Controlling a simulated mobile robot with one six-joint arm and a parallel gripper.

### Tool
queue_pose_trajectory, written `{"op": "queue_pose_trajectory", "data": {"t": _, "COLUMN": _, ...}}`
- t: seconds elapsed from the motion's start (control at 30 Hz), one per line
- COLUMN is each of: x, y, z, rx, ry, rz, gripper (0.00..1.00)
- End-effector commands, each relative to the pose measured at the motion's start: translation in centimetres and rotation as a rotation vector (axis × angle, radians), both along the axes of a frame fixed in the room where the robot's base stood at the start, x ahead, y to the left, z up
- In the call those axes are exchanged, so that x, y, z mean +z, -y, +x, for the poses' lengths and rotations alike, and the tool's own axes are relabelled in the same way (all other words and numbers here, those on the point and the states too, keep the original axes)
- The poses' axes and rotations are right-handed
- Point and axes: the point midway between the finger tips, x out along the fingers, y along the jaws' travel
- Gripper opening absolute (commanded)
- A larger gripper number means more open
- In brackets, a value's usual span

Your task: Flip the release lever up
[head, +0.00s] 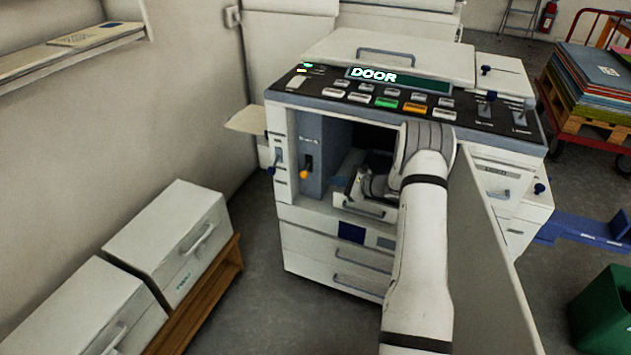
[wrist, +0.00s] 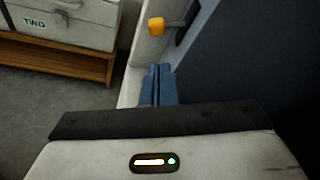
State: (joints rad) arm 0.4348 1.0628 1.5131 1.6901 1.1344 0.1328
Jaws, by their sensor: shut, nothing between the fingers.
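The release lever with its orange knob (head: 304,174) sits on the blue-grey inner panel at the left of the copier's open bay, its knob at the lower end of a dark slot. In the wrist view the orange knob (wrist: 156,26) is on a short grey stem, beyond my fingertips and apart from them. My gripper (wrist: 159,72) has its blue fingers together and empty. In the head view my gripper (head: 341,186) is inside the bay, to the right of the lever, with its fingers partly hard to make out.
The copier's display (head: 400,79) reads DOOR. The open door (head: 490,265) stands to the right of my arm. A drawer handle (head: 362,210) is below my gripper. White cabinets (head: 170,240) on a wooden stand are at the left, also in the wrist view (wrist: 60,22).

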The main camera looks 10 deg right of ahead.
Motion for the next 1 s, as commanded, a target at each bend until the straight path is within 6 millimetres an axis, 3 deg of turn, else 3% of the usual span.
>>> {"op": "queue_pose_trajectory", "data": {"t": 0.53, "x": -2.7, "y": -5.9, "z": 5.6, "rx": 0.001, "ry": 0.000, "rz": -0.001, "gripper": 0.00}}
{"op": "queue_pose_trajectory", "data": {"t": 0.97, "x": -2.9, "y": -6.4, "z": 6.3, "rx": 0.000, "ry": -0.001, "rz": -0.001, "gripper": 0.00}}
{"op": "queue_pose_trajectory", "data": {"t": 1.0, "x": -2.8, "y": -8.9, "z": 6.2, "rx": 0.003, "ry": -0.002, "rz": -0.001, "gripper": 0.00}}
